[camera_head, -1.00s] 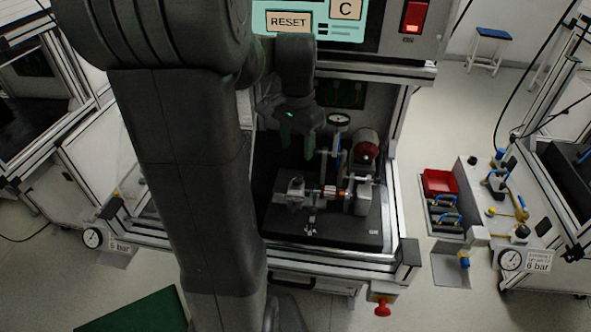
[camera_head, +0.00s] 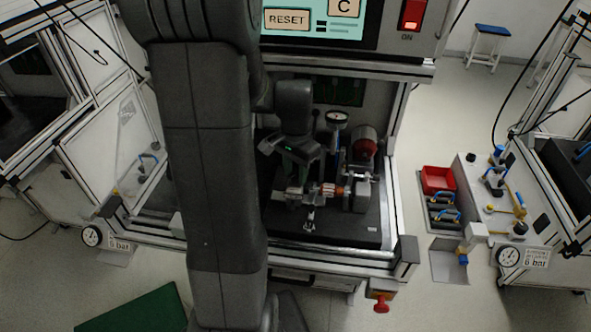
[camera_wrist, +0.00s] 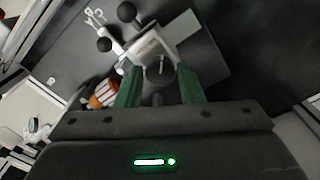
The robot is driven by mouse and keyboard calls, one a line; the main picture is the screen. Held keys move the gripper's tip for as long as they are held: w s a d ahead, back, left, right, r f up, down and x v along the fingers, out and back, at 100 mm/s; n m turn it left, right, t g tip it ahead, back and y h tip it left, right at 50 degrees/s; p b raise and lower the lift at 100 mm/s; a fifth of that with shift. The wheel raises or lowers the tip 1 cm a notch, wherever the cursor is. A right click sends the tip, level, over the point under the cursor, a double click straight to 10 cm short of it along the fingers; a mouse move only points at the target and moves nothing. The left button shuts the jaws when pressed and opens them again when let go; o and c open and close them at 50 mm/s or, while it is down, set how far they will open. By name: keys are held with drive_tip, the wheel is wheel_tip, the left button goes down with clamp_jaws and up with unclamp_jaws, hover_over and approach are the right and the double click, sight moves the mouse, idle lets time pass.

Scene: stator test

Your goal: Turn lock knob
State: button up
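My gripper (camera_head: 303,168) is low over the left part of the test fixture in the head view, pointing down. In the wrist view its two green fingers (camera_wrist: 160,88) are spread apart. A dark round knob (camera_wrist: 161,73) with a light line on it lies between them; whether they touch it is not clear. The knob sits on a light grey block (camera_wrist: 150,47) of the fixture. The copper-orange stator (camera_wrist: 103,95) shows left of the fingers and also in the head view (camera_head: 328,189). In the head view the knob is hidden by my gripper.
Two black ball-ended handles (camera_wrist: 127,12) stand near the block. The cabinet with the RESET screen (camera_head: 288,19) overhangs the back.

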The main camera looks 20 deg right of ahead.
drive_tip(key=c, duration=0.5)
drive_tip(key=shift+n, duration=0.3)
drive_tip(key=n, duration=1.1)
drive_tip(key=shift+n+b, duration=0.4)
drive_tip(key=n, duration=0.4)
drive_tip(key=shift+n, duration=0.3)
drive_tip(key=o, duration=1)
drive_tip(key=shift+c, duration=0.2)
